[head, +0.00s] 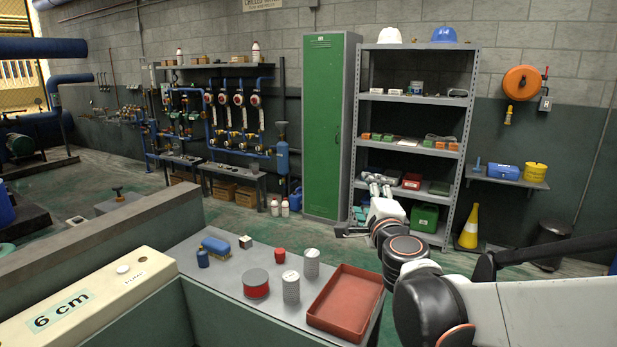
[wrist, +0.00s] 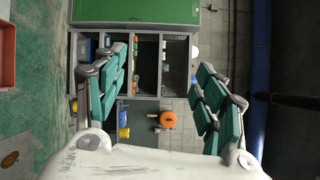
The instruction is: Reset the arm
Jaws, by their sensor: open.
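My gripper (head: 355,206) is at the end of my arm, right of centre in the head view. It is raised in front of the green locker and the grey shelving unit. In the wrist view its two green-padded fingers (wrist: 162,80) stand wide apart. Nothing is between the pads. My arm reaches in from the right edge of the head view, with its dark joints to the right of the workbench.
A workbench (head: 223,284) holds a red tray (head: 346,302), cans and a brush. The green locker (head: 325,125) and shelving unit (head: 412,116) stand behind my gripper. A yellow cone (head: 469,228) is to the right. Some green floor (head: 240,218) behind the bench is clear.

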